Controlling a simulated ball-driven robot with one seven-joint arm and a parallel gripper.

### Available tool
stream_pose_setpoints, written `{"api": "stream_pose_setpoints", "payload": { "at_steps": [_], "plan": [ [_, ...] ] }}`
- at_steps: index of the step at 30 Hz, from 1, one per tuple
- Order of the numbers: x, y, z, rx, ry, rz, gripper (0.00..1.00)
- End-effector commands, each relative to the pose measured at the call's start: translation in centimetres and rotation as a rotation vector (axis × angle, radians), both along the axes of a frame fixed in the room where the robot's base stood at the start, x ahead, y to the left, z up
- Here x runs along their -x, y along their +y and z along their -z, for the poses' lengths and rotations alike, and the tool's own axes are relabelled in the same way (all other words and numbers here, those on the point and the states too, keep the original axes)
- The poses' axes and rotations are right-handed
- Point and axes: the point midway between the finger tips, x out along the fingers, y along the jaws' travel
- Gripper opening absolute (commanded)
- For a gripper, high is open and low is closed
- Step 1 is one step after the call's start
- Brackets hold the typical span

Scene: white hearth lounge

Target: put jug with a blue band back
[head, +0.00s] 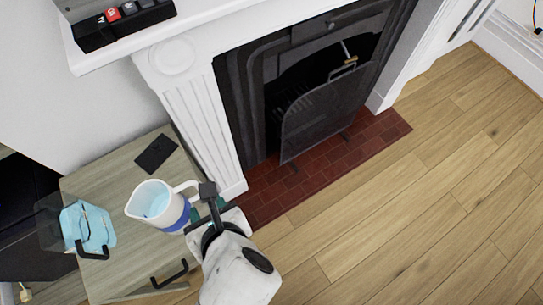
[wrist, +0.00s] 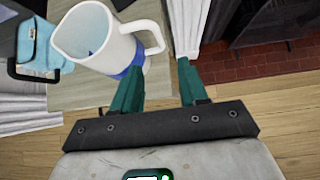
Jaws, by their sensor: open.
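The white jug with a blue band (head: 176,212) is at the right part of a small wood-topped cabinet (head: 90,190). It looks upright, with its handle to the right, toward my gripper (head: 207,198). In the wrist view the jug (wrist: 95,42) is just beyond the teal fingertips of my gripper (wrist: 160,78). The fingers are apart, and the handle lies ahead of the gap between them. Nothing is visibly clamped. The jug's base is partly hidden by a finger, so its contact with the top is unclear.
A light blue bag (head: 90,224) is left of the jug, and a dark flat slab (head: 156,153) lies behind it. A white fireplace surround (head: 190,115), black fire screen (head: 325,110) and red tiled hearth (head: 350,146) stand to the right. The wooden floor (head: 400,220) is clear.

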Motion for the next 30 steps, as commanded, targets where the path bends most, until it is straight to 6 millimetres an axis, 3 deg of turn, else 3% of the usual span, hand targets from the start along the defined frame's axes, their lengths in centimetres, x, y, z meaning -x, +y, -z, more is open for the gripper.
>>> {"api": "stream_pose_setpoints", "payload": {
  "at_steps": [4,7,12,17,24,30],
  "plan": [
    [-0.7,-1.3,0.5,-0.027,0.043,0.078,0.43],
    [-2.0,-4.3,1.7,-0.098,0.139,0.264,0.43],
    [-3.9,-12.2,4.4,-0.306,0.361,0.778,0.43],
    [-3.8,-19.7,6.7,-0.533,0.526,1.307,0.43],
    [-0.6,-29.7,9.5,-0.909,0.654,2.123,0.43],
    [3.8,-35.8,11.1,-1.235,0.624,2.77,0.43]
  ]
}}
